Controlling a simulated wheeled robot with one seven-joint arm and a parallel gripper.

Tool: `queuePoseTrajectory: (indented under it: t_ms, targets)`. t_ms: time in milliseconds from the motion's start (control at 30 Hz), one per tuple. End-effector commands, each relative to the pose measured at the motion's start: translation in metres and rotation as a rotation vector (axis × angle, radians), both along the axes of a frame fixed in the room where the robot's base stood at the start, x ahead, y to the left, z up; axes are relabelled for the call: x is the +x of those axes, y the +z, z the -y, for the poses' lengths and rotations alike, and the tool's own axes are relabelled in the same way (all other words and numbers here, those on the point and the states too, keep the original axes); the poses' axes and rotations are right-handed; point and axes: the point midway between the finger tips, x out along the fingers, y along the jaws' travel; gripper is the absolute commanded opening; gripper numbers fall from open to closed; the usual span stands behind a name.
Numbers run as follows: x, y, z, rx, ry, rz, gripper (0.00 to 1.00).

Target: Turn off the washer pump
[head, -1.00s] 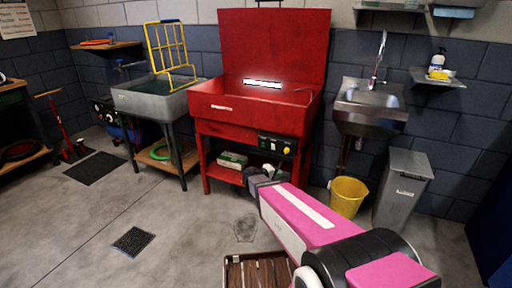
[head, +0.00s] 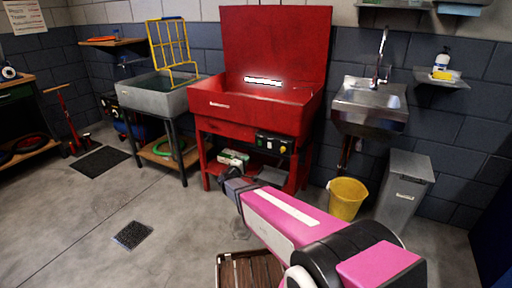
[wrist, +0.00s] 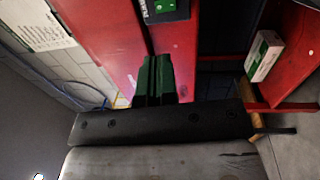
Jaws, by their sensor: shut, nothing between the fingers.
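The red parts washer (head: 255,112) stands against the back wall with its lid raised. On its front is a black control box (head: 274,142) with a green part at left and a yellow knob (head: 283,149) at right. In the wrist view, part of the control box (wrist: 165,10) shows at the top edge, with a green spot on it. My gripper (head: 228,174) is in front of the washer, below and left of the box. In the wrist view, its green fingers (wrist: 153,80) are together and empty, apart from the box.
A green-and-white carton (head: 233,157) sits on the washer's lower shelf. A grey sink (head: 155,97) stands left, a steel basin (head: 370,105) right. A yellow bucket (head: 347,198) and grey bin (head: 404,190) stand at right.

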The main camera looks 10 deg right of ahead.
Motion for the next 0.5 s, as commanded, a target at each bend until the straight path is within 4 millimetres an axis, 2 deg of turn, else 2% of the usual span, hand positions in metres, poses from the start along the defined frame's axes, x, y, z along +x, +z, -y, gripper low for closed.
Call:
queuePoseTrajectory:
  t_ms: [167,500]
  targets:
    - [0.011,0.001,0.007,0.0,-0.001,0.0,0.0]
    - [0.06,0.008,0.042,0.0,-0.003,0.0,0.0]
